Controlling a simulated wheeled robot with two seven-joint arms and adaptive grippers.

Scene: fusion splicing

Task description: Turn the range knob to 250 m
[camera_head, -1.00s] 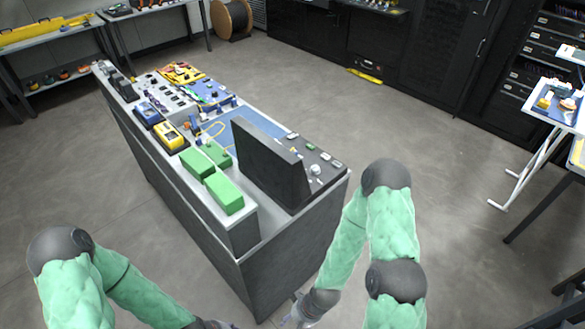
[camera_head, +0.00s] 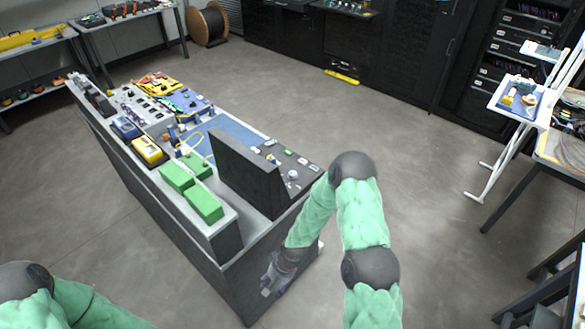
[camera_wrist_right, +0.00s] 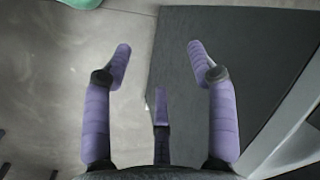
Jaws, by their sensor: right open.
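A small pale round knob (camera_head: 293,174) stands on the dark panel (camera_head: 301,168) at the near right end of the workbench, behind an upright black board (camera_head: 250,172). It is too small to read any marks, and I cannot tell whether it is the range knob. My right gripper (camera_head: 270,282) hangs low in front of the bench's dark end face, below and apart from the panel. In the right wrist view its purple fingers (camera_wrist_right: 159,72) are spread and empty. No knob shows there. My left arm enters at the lower left; its gripper is out of view.
Green boxes (camera_head: 204,204) and a yellow device (camera_head: 149,151) lie on the workbench left of the black board. The bench's dark side (camera_wrist_right: 230,70) fills much of the right wrist view. A white stand (camera_head: 514,140) is at the right. Floor between is clear.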

